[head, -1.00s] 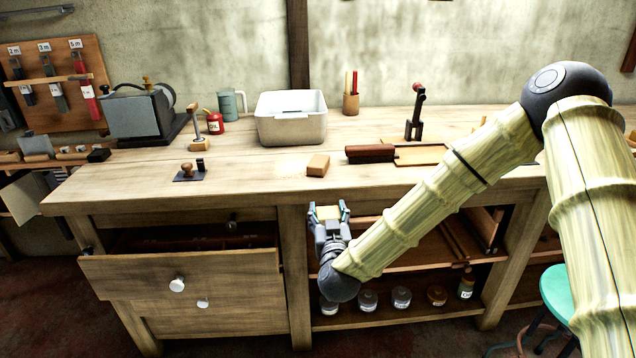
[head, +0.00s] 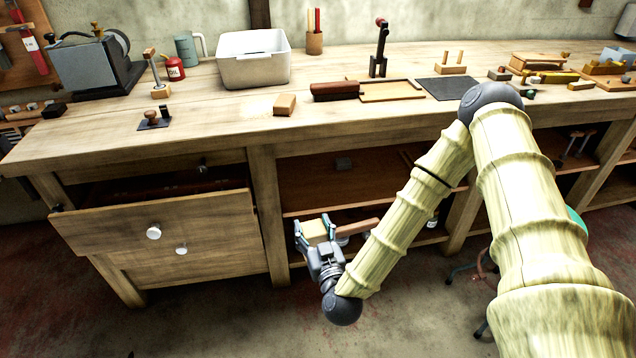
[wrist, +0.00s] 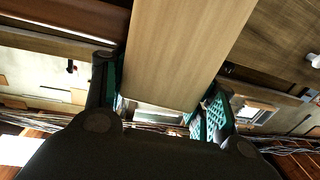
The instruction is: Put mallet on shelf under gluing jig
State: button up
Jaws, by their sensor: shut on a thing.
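My gripper (head: 314,229) is shut on the mallet, across its pale block-like head (head: 318,236). The brown handle (head: 357,228) points right in the head view, partly behind my arm. In the wrist view the wooden head (wrist: 185,50) fills the space between my fingers. The mallet is held in front of the bench, below bench-top height. A brown shelf (head: 300,192) lies under the bench behind it, and another bay (head: 612,148) opens at the right, holding slim handled tools (head: 577,143). I cannot tell which bench item is the gluing jig.
A drawer (head: 160,228) stands pulled out at the left. The bench top (head: 225,115) carries a white bin (head: 253,72), a brush (head: 335,91), a dark mat (head: 448,90) and a two-peg block (head: 451,68). A green stool (head: 574,220) is partly behind my arm.

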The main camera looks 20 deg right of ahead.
aim_at(335, 197)
jog(key=u, duration=0.4)
jog(key=k, duration=0.5)
jog(key=u, duration=0.15)
jog(key=i, duration=1.1)
jog(key=z, duration=1)
jog(key=i, duration=0.5)
jog(key=z, duration=0.35)
